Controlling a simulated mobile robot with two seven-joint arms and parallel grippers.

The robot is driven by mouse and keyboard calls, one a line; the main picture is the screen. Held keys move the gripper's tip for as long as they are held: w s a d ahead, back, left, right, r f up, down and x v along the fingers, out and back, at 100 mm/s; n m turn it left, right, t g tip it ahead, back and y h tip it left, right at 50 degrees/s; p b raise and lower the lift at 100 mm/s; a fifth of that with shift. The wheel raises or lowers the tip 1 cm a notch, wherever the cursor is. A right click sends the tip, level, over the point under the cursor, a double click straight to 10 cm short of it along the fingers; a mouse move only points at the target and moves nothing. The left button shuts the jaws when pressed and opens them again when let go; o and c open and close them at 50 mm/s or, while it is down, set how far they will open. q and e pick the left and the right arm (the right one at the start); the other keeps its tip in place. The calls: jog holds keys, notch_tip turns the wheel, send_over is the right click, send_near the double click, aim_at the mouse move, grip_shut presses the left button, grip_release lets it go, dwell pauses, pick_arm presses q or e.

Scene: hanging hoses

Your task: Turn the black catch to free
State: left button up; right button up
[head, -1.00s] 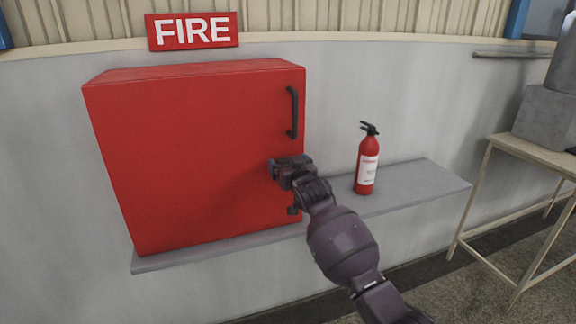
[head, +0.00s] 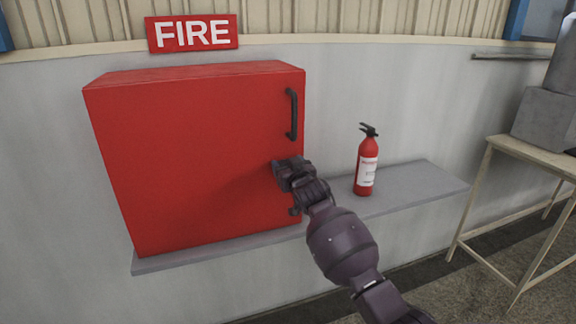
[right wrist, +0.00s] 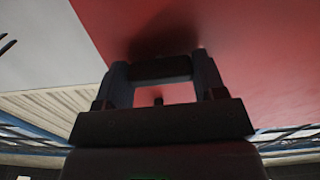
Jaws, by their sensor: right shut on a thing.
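The red cabinet (head: 190,150) stands closed on a grey ledge. My right gripper (head: 281,168) is at the right part of its door, below the dark pull handle (head: 292,115). In the right wrist view, my right gripper (right wrist: 161,72) has its two fingers against the ends of a dark bar, the black catch (right wrist: 160,67), close to the red door. In the head view the gripper hides this catch, so its angle cannot be told there. A second small dark fitting (head: 294,211) shows lower on the door edge. My left gripper is not in view.
A red fire extinguisher (head: 367,165) stands on the grey ledge (head: 425,182), right of my arm. A FIRE sign (head: 192,33) hangs above the cabinet. A pale table (head: 545,150) stands at the right. The floor before the cabinet is partly visible.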

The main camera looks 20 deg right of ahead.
jog(key=shift+r+n+p, duration=0.15)
jog(key=shift+n+p, duration=0.35)
jog(key=shift+n, duration=0.6)
jog(key=shift+n+p, duration=0.3)
jog(key=shift+n, duration=1.1)
jog(key=n+p, duration=0.1)
jog(key=n, duration=0.2)
jog(key=shift+n, duration=0.3)
jog(key=n, duration=0.2)
jog(key=shift+n+p, duration=0.3)
jog(key=shift+p, duration=0.05)
jog(key=n, duration=0.4)
jog(key=shift+p, duration=0.3)
jog(key=shift+n, duration=1.1)
